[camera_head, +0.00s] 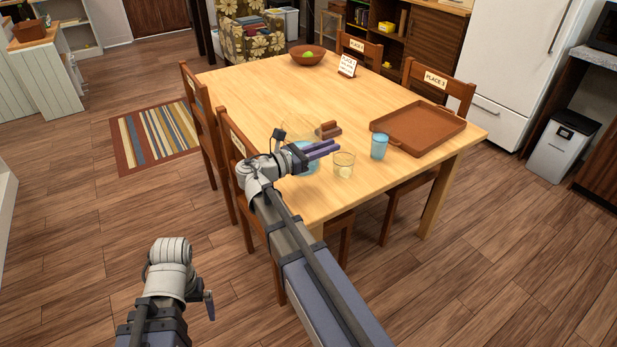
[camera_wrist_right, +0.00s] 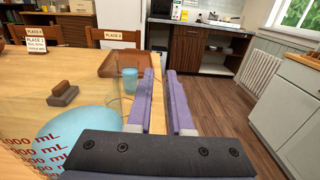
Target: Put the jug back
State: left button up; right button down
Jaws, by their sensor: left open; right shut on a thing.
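The jug (camera_head: 312,167) is clear, with light blue liquid in it, at the table's near left edge, partly hidden behind my right gripper (camera_head: 335,147). In the right wrist view the jug (camera_wrist_right: 70,135) shows at the lower left with red mL marks, beside the fingers. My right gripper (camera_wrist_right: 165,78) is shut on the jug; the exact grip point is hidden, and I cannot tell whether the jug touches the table. My left gripper (camera_head: 209,304) is open and empty, low over the floor, left of the table and mostly hidden by its wrist.
Close to the jug are a clear glass (camera_head: 344,166), a blue cup (camera_head: 379,147) and a brown block-like object (camera_head: 329,130). A brown tray (camera_head: 420,127) lies at the right. A bowl (camera_head: 307,55) and a place sign (camera_head: 347,66) stand at the far end. Chairs surround the table (camera_head: 300,95).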

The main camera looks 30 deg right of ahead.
notch_tip(320, 180, down, 9)
jog(key=b, duration=0.9)
jog(key=shift+f, duration=0.2)
jog(key=c, duration=0.8)
grip_release()
jog(key=a, duration=0.7)
jog(key=shift+s+a, duration=0.2)
jog(key=shift+a, duration=0.2)
